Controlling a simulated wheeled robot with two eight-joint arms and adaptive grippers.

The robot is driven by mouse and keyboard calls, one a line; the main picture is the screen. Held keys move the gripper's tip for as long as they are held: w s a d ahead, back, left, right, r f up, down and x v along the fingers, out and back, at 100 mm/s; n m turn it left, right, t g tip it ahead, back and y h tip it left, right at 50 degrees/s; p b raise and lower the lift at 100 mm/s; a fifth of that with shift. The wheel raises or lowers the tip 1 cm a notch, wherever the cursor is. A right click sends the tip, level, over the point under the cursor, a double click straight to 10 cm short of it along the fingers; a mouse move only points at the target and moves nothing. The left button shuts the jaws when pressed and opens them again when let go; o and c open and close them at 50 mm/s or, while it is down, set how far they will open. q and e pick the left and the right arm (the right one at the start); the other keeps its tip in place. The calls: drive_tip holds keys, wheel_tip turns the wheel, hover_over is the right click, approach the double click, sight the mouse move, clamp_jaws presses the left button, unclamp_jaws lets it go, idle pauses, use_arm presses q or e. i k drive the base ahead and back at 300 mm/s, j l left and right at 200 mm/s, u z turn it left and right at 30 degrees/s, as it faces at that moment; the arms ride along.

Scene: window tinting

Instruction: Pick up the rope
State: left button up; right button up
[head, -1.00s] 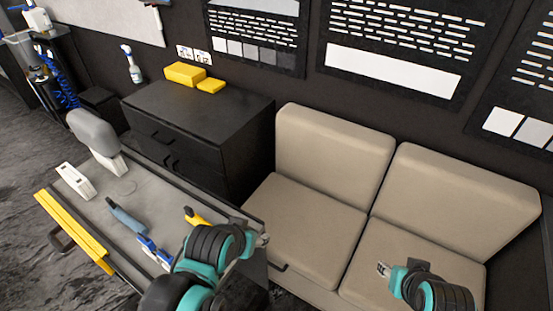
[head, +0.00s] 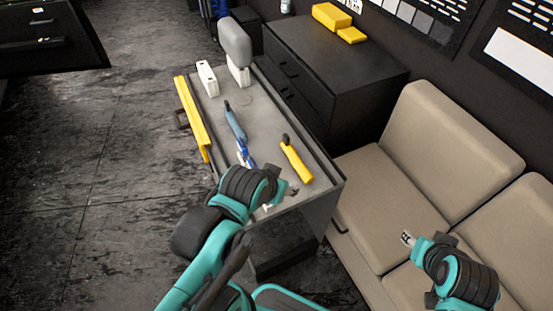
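I cannot make out a rope for certain in the head view. A blue coiled strand (head: 219,8) shows at the top edge, mostly cut off, and I cannot tell whether it is a rope. My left gripper (head: 289,192) is over the near end of the grey worktop (head: 262,112), close to a yellow-handled tool (head: 297,162). It looks small and dark, and its fingers are not clear. My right gripper (head: 407,238) is above the beige sofa, away from the worktop. Its fingertips are too small to judge.
On the worktop lie a blue-grey tool (head: 235,122), a blue and white item (head: 244,154) and a white block (head: 207,78). A yellow bar (head: 194,118) runs along its left edge. A black cabinet (head: 335,85) and the sofa (head: 455,140) stand right. Open floor lies left.

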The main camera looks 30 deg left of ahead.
sight(296, 158)
drive_tip(key=i+j+u, duration=0.1)
drive_tip(key=u, duration=0.6)
